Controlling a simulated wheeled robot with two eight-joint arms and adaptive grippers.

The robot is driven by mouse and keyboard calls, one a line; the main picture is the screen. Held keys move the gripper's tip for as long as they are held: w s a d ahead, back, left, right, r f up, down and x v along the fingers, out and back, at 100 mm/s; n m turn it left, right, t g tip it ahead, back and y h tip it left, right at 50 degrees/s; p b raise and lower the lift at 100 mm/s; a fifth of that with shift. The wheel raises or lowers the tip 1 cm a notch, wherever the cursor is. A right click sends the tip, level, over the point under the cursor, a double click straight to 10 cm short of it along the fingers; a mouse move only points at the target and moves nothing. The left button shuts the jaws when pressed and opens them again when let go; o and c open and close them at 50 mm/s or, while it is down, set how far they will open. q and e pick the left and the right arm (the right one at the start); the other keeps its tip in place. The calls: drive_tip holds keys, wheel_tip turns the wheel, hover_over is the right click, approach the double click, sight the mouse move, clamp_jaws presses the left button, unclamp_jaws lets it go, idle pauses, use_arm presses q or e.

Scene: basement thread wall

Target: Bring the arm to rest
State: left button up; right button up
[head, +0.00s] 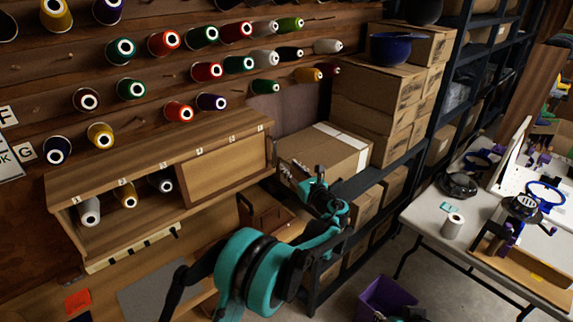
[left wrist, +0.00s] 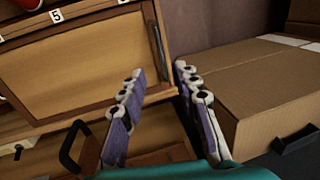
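My teal left arm (head: 262,262) reaches in from the bottom of the head view. My left gripper (head: 318,180) is in front of the shelf cabinet's right end, beside a cardboard box (head: 328,150). In the left wrist view, the two purple-grey fingers of my left gripper (left wrist: 158,68) stand apart with nothing between them. Past them show the cabinet's closed wooden panel (left wrist: 85,55) at left and the box (left wrist: 255,90) at right. I cannot tell from these views whether the fingers touch anything. My right gripper does not show.
Thread cones on pegs (head: 166,43) cover the wall. The wooden cabinet (head: 160,150) holds several cones. Cardboard boxes (head: 375,90) stack on dark metal shelving (head: 447,85). A pale work table (head: 425,218) is at right, with a purple bin (head: 388,297) on the floor.

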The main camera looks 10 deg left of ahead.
use_arm(q)
drive_tip(key=shift+s+a, duration=0.1)
drive_tip(key=s+a+r+n+g+h, duration=0.1)
drive_tip(key=s+a+n+g+h, duration=0.15)
drive_tip(key=s+a+n, duration=0.55)
drive_tip(key=s+a+r+n+g+h, duration=0.1)
drive_tip(key=s+a+n+g+h, duration=0.3)
drive_tip(key=s, duration=0.6)
drive_tip(key=s+d+f+n+h, duration=0.1)
drive_tip(key=s+f+n, duration=0.1)
drive_tip(key=s+n, duration=0.3)
drive_tip(key=s+d+f+n+h, duration=0.2)
drive_tip(key=s+n, duration=0.4)
drive_tip(key=s, duration=0.6)
drive_tip(key=s+d+f+n+h, duration=0.1)
drive_tip(key=s+f+n, duration=0.3)
drive_tip(key=s, duration=0.5)
drive_tip(key=shift+d+f+n, duration=0.15)
drive_tip(key=shift+d+n, duration=0.45)
drive_tip(key=shift+n, duration=0.1)
drive_tip(key=shift+g+h, duration=0.25)
